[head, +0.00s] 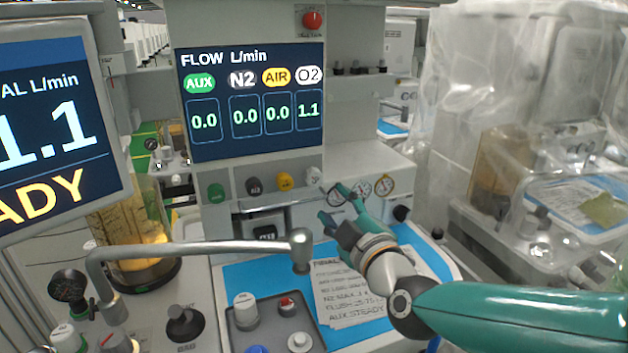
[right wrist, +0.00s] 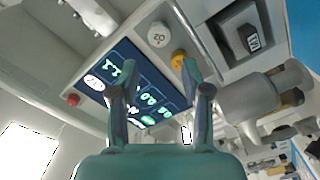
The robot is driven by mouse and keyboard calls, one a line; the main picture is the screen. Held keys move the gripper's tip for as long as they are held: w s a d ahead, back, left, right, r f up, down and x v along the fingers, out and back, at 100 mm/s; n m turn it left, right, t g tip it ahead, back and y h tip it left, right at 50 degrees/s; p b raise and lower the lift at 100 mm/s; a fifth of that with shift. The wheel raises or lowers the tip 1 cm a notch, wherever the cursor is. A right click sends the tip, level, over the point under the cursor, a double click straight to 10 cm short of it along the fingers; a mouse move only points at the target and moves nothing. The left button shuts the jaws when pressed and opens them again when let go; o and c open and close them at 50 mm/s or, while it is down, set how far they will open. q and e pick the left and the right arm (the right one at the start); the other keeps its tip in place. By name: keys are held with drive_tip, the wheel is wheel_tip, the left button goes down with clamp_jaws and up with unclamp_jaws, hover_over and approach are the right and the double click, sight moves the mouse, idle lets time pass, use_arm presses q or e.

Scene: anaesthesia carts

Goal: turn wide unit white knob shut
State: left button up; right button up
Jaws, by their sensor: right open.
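The wide unit's white knob (head: 313,176) is at the right end of the knob row under the flow display (head: 251,101). The display reads O2 1.1, with AUX, N2 and AIR at 0.0. In the right wrist view the white knob (right wrist: 158,34) carries an O2 mark and lies beyond the fingertips. My right gripper (head: 332,203) is open and empty, below and slightly right of the knob, apart from it. Its two spread fingers also show in the right wrist view (right wrist: 159,66). My left gripper is not in view.
Yellow (head: 284,181), dark (head: 254,186) and green (head: 216,193) knobs stand left of the white one. Gauges (head: 361,189) sit close on the right. A metal pipe arm (head: 200,247) crosses in front at left. A printed sheet (head: 345,296) lies on the blue mat below.

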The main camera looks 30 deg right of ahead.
sight(315, 182)
drive_tip(key=x, duration=1.1)
drive_tip(key=shift+w+d, duration=0.1)
drive_tip(key=shift+w, duration=0.25)
drive_tip(key=c, duration=0.8)
drive_tip(key=shift+d, duration=0.1)
drive_tip(key=shift+c, duration=0.4)
drive_tip(key=shift+f+m, duration=0.1)
drive_tip(key=shift+m, duration=0.2)
